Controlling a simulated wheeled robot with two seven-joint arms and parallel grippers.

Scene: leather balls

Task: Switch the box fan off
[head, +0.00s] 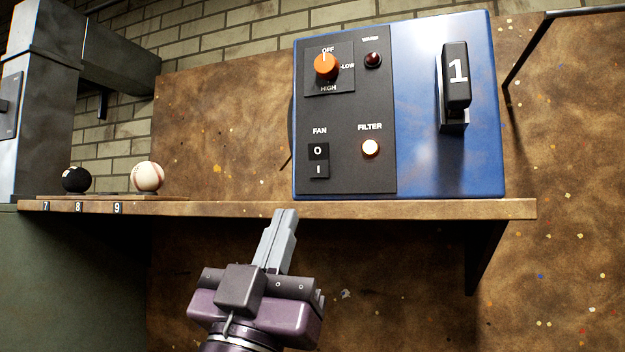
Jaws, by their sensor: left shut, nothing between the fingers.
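The box fan's blue case (445,160) stands on a wooden shelf, its dark control panel (345,110) facing me. An orange knob (326,66) sits at the top left of the panel, with its white mark up toward OFF; LOW and HIGH are also printed around it. A black rocker switch (318,160) marked O and I sits under the word FAN. Which side of the rocker is pressed I cannot tell. My left gripper (286,213) is shut and empty, below and left of the rocker, its tips near the shelf's front edge. My right gripper is not in view.
The shelf (230,209) has a front edge between my gripper and the panel. A dark red lamp (373,60) and a lit filter lamp (370,148) are on the panel. A black handle (457,75) marked 1 juts out at right. A black ball (76,179) and a white ball (147,177) sit left.

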